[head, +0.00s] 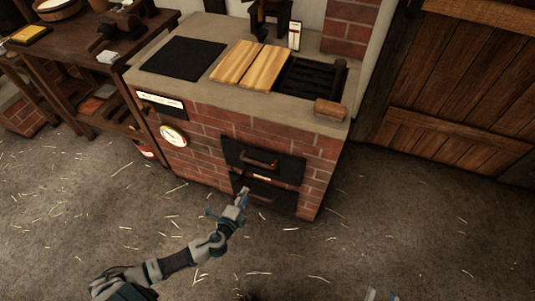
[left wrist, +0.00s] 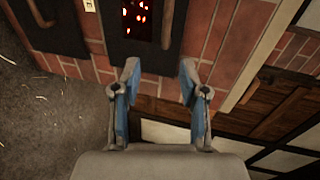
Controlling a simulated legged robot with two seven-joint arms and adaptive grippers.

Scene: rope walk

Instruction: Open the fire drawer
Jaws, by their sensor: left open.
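A brick stove (head: 200,150) has two black iron fronts, one above the other, at its right front. The upper front (head: 240,155) has a bar handle; in the left wrist view it shows a window of glowing embers (left wrist: 138,15). The lower front (head: 284,198) has its own handle, also seen on the lower front in the left wrist view (left wrist: 55,35). Both look closed; I cannot tell which is the fire drawer. My left gripper (head: 243,197) is open and empty, before the lower front in the head view; its fingers (left wrist: 158,82) are apart. Of my right gripper (head: 381,295) only tips show.
The stove top carries a black plate (head: 183,59), wooden boards (head: 251,65) and a dark grate (head: 309,80). A round gauge (head: 172,135) is on the brick front. A wooden shelf (head: 75,45) stands left, a plank door (head: 460,80) right. The straw-strewn floor in front is clear.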

